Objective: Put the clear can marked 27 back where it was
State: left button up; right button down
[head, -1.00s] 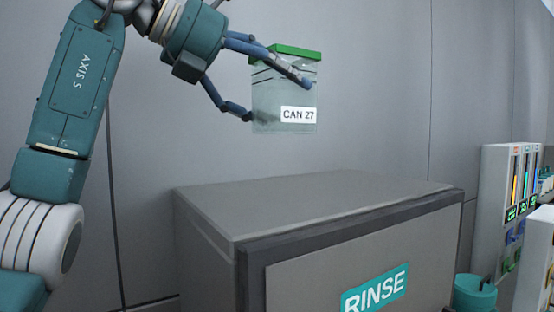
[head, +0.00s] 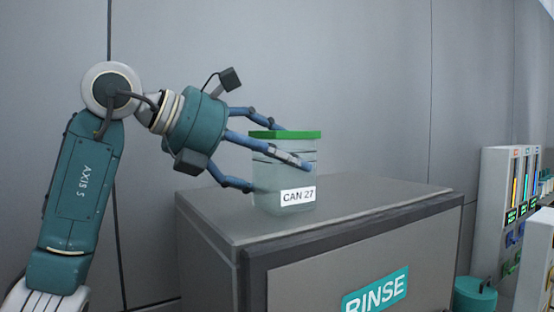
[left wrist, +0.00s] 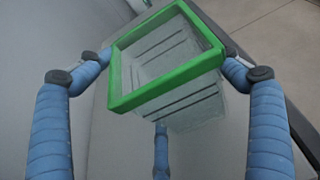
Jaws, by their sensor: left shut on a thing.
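The clear can marked 27 (head: 270,182) is a see-through square container with a green rim and a white "CAN 27" label. It is upright at the left part of the grey RINSE cabinet's top (head: 330,205). Its base looks at or just above that surface; I cannot tell if it touches. My left gripper (head: 275,162) is shut on the can from the left, its blue fingers around the walls. In the left wrist view the can's green rim (left wrist: 118,75) is open and the inside looks empty. My right gripper is not in view.
The cabinet front carries a teal RINSE sign (head: 375,291). The cabinet top right of the can is clear. A white unit with lit coloured bars (head: 507,200) and a teal round container (head: 475,295) stand at the right. A grey wall is behind.

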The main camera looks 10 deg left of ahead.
pick_arm(q)
jog(key=shift+f, duration=0.2)
jog(key=o, duration=1.6)
jog(key=shift+d, duration=0.1)
jog(key=shift+c, duration=0.2)
jog(key=shift+s+r, duration=0.1)
jog(key=shift+r, duration=0.2)
jog(key=shift+s+a+b, duration=0.15)
jog(key=shift+a+b, duration=0.15)
jog(key=b+v, duration=0.4)
jog(key=v, duration=0.7)
jog(key=shift+s+r, duration=0.15)
